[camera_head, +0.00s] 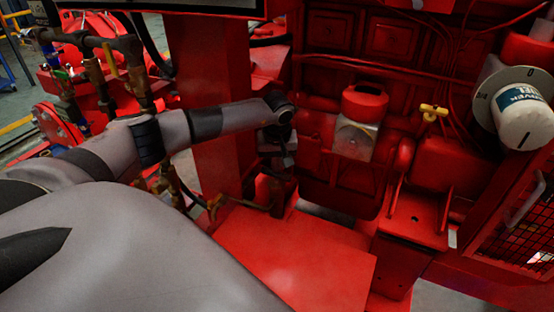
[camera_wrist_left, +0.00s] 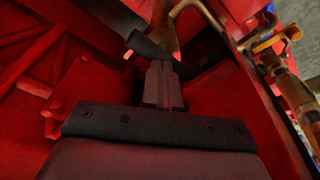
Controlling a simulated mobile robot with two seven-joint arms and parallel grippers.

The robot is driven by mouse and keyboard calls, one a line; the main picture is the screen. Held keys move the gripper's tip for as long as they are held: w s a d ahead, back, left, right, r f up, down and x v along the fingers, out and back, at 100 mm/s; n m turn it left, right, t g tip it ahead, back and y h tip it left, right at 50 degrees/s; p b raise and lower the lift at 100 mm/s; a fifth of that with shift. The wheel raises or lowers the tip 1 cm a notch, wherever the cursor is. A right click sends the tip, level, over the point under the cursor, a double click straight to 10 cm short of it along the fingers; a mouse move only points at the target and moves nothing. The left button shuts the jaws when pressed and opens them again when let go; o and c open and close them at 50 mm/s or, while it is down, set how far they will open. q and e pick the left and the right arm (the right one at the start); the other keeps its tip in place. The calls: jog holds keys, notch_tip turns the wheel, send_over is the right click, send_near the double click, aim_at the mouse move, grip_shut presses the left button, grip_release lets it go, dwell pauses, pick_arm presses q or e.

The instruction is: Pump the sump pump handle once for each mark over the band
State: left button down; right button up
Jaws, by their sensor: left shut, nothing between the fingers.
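My left gripper (camera_head: 278,176) points down beside the red engine, at the end of my grey arm. In the left wrist view its fingers (camera_wrist_left: 160,66) are shut with nothing between them. A dark bar, perhaps the sump pump handle (camera_wrist_left: 146,43), crosses just past the fingertips; I cannot tell whether they touch. A brass pump body (camera_wrist_left: 165,24) stands behind it, with a curved pipe. In the head view a brass pipe (camera_head: 240,205) runs low there; the wrist hides the handle. A white canister (camera_head: 522,124) has a blue lettered band and one black stroke visible. My right gripper is not in view.
A dial plate (camera_head: 538,73) is behind the canister. A red-capped box (camera_head: 361,122) and a yellow tap (camera_head: 433,112) are on the engine. A red post (camera_head: 212,100) stands behind my forearm. A flat red plate (camera_head: 300,258) lies below, clear.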

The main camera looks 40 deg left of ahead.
pick_arm(q)
jog(key=shift+w+a+p+v, duration=0.15)
jog(key=shift+p+v, duration=0.8)
jog(key=shift+v, duration=0.1)
jog(key=shift+w+a+p+v, duration=0.15)
jog(key=shift+a+p+v, duration=0.05)
jog(key=shift+p+v, duration=0.8)
jog(key=shift+w+a+p+v, duration=0.15)
jog(key=shift+p+v, duration=0.75)
jog(key=shift+v, duration=0.2)
jog(key=shift+r, duration=0.2)
jog(key=p+v, duration=0.1)
jog(key=v, duration=0.1)
jog(key=p+v, duration=0.2)
jog(key=a+p+v, duration=0.1)
jog(key=p, duration=0.1)
jog(key=shift+w+d+r, duration=0.1)
jog(key=shift+w+r, duration=0.25)
jog(key=shift+r, duration=0.15)
